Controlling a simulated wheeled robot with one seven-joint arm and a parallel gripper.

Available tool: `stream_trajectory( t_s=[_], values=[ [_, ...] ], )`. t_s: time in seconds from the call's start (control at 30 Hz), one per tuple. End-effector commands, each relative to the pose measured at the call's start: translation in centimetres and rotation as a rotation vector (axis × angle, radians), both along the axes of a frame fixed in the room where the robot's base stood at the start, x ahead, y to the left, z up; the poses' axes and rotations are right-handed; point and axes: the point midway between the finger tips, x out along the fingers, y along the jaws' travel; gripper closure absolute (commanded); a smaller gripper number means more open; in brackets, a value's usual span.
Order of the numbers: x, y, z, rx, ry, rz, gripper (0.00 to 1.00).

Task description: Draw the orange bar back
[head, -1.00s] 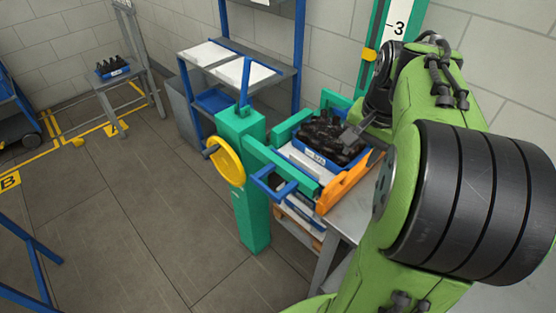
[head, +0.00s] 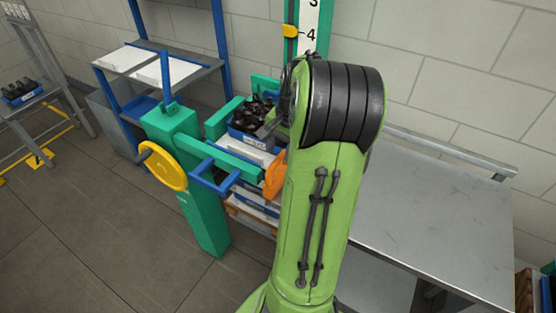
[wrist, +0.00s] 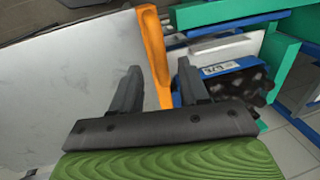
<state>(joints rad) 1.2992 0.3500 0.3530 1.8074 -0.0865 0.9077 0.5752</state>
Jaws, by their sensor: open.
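The orange bar (wrist: 154,55) shows in the wrist view as a long upright strip, its lower end between my two open fingers. My gripper (wrist: 156,85) is open, with one dark finger on each side of the bar and apart from it as far as I can see. In the head view the orange bar (head: 275,174) stands at the right end of the green frame, partly hidden behind my green arm. My fingers are mostly hidden there by my arm; a grey part shows by the blue crate.
A blue crate (head: 237,133) of dark bottles sits inside the green frame (head: 238,163), close to my gripper. A bare grey table (head: 430,215) lies to the right.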

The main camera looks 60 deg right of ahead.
Motion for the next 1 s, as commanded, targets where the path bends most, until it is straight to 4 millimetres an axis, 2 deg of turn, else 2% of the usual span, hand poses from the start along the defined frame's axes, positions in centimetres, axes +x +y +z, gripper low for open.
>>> stream_trajectory(
  t_s=[0.03,0.2,0.47,0.57,0.77,1.0],
  values=[
    [0.1,0.1,-1.2,0.003,0.002,0.001,0.56],
    [0.6,0.1,-3.1,0.0,0.001,0.001,0.56],
    [0.7,0.1,-3.2,-0.001,0.0,0.001,0.56],
    [0.7,0.1,-3.2,-0.001,0.0,0.001,0.68],
    [0.6,0.1,-3.2,-0.001,0.0,0.001,0.99],
    [0.6,0.1,-3.2,-0.001,0.0,0.001,1.0]
  ],
)
